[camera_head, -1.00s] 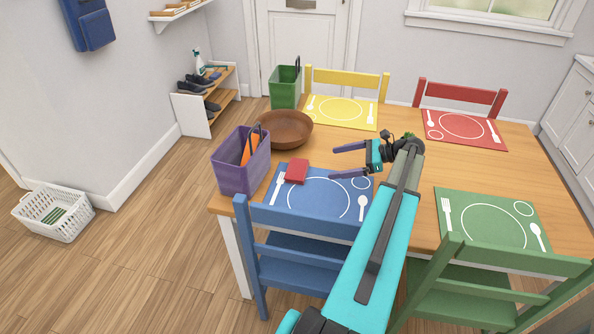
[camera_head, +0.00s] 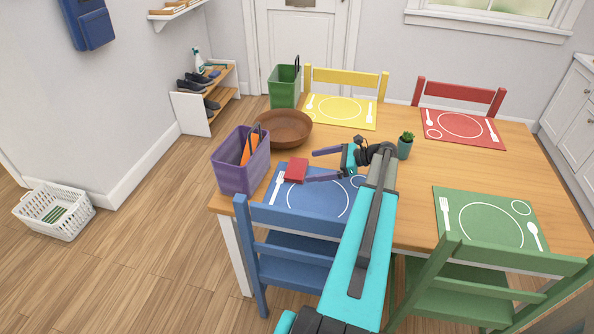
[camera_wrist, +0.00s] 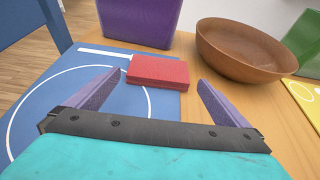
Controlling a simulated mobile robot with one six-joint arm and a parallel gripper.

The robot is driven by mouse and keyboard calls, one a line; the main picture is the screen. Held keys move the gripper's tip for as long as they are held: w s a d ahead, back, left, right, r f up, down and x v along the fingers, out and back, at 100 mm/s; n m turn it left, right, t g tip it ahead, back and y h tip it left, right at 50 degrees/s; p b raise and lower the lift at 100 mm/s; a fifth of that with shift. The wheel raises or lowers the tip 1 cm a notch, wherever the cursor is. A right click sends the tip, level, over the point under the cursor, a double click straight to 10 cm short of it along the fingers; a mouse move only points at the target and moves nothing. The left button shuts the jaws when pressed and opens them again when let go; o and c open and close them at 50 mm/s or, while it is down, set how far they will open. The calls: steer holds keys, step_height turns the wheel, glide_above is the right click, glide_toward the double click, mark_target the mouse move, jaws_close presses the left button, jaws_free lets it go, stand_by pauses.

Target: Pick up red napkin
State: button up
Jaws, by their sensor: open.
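The red napkin (camera_head: 296,170) is a small folded block lying at the upper left part of the blue placemat (camera_head: 328,203), by the printed fork. In the wrist view the napkin (camera_wrist: 158,72) lies ahead of the jaws, roughly centred between them. My gripper (camera_head: 310,166) is open with purple fingers, pointing left toward the napkin. In the wrist view its fingers (camera_wrist: 155,85) are spread wider than the napkin, and nothing is between them except the napkin a little farther ahead.
A purple bin (camera_head: 240,165) with an orange item stands left of the napkin. A brown bowl (camera_head: 284,128) sits behind it, and a green bin (camera_head: 285,88) farther back. A blue chair (camera_head: 290,245) is at the near side. A small plant (camera_head: 405,145) stands right of my gripper.

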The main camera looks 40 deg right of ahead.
mark_target(301, 169)
steer(key=shift+w+a+f, duration=0.1)
steer(key=shift+w, duration=0.05)
steer(key=shift+p+x, duration=0.75)
steer(key=shift+x, duration=1.85)
steer(key=shift+f, duration=0.15)
steer(key=c, duration=0.7)
